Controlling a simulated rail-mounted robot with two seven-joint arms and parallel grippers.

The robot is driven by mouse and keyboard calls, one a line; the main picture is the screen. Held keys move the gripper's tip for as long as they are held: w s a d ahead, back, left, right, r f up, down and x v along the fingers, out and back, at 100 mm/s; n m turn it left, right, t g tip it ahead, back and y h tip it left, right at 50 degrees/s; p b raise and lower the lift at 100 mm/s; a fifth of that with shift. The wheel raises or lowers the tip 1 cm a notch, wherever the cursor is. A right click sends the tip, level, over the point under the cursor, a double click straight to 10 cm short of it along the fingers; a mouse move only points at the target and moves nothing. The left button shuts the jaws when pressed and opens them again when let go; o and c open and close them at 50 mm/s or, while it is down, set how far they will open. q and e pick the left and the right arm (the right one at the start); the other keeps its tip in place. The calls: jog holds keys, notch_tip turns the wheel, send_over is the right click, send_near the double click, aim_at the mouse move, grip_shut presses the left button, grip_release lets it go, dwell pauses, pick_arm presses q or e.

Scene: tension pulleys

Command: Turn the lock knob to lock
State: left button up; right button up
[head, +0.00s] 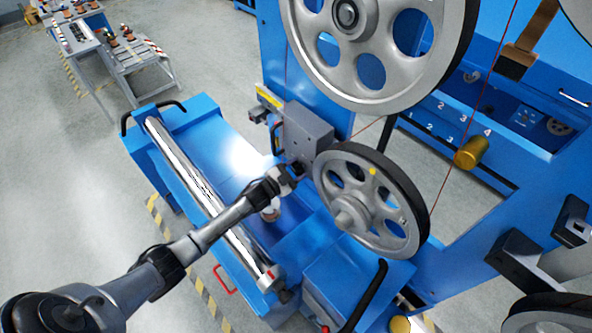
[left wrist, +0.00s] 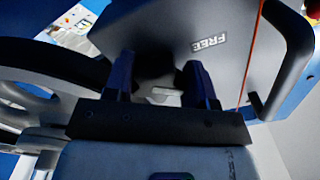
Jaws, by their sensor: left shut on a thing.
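The lock knob (left wrist: 155,66) is a dark part on the grey housing, seen between my left gripper's fingers in the left wrist view. A label reading FREE (left wrist: 208,43) is on the housing face beside it. My left gripper (head: 296,170) is at the lower side of the grey housing (head: 308,132) in the head view, left of the lower pulley. Its two fingers (left wrist: 158,84) are shut on the knob, which they partly hide. In the head view the knob is hidden by the gripper. Dark parts of my right arm (head: 545,240) show at the right edge; its jaw state is unclear.
The lower spoked pulley (head: 385,215) stands close right of the gripper, and a larger pulley (head: 385,50) is above. A red wire runs past the housing. A steel roller (head: 205,195) on the blue machine lies below my left arm.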

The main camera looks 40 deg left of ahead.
pick_arm(q)
jog(key=m+b, duration=0.1)
jog(key=m, duration=0.3)
jog(key=shift+m, duration=0.4)
jog(key=m+b, duration=0.1)
jog(key=m, duration=0.2)
jog(key=shift+m+b, duration=0.45)
jog(key=shift+m, duration=1.25)
jog(key=o, duration=0.9)
jog(key=shift+r, duration=0.1)
jog(key=shift+s, duration=0.15)
jog(key=s+a+b, duration=0.1)
jog(key=s+a, duration=0.1)
jog(key=s, duration=1.1)
jog(key=shift+s, duration=0.2)
